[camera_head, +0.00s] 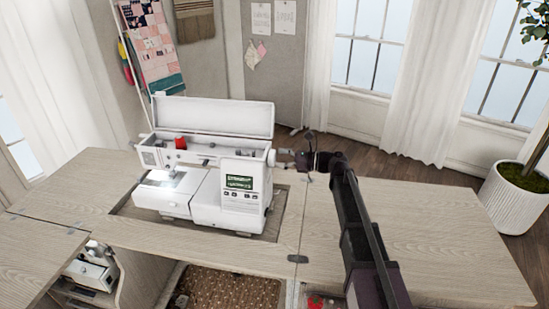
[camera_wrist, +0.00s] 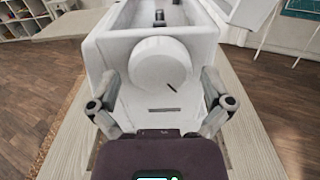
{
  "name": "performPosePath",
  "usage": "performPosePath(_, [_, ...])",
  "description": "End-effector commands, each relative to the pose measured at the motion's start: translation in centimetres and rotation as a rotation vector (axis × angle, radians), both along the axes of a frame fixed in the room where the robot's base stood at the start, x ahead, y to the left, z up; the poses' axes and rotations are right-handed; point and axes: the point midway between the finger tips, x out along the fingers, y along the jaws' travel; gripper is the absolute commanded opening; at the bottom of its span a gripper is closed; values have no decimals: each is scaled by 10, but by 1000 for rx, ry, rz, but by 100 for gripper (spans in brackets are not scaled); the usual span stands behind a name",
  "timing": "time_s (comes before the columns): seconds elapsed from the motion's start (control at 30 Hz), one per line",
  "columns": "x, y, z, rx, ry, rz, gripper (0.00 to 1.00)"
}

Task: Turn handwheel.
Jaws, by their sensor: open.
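The white sewing machine (camera_head: 225,190) sits in the cabinet top with its lid raised. Its handwheel (camera_head: 271,158) is on the machine's right side. In the wrist view the handwheel (camera_wrist: 160,65) is a round white knob with a small dark mark at its lower right. My gripper (camera_head: 287,158) reaches the right side of the machine from the right, close to the wheel. In the wrist view my gripper (camera_wrist: 160,105) is open, with one finger on each side and below the wheel. Whether either finger touches the machine is unclear.
The wooden cabinet top (camera_head: 420,225) is clear to the right of the machine. A red thread spool (camera_head: 180,142) stands in the machine's top. A second white machine (camera_head: 92,270) sits lower left. A potted plant (camera_head: 518,198) stands far right.

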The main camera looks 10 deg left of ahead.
Motion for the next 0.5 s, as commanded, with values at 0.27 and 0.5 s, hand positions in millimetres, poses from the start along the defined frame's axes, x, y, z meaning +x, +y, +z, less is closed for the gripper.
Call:
performPosePath(0.27, [-1, 15, 0, 0, 0, 1, 100])
performPosePath(0.5, [-1, 16, 0, 0, 0, 1, 100])
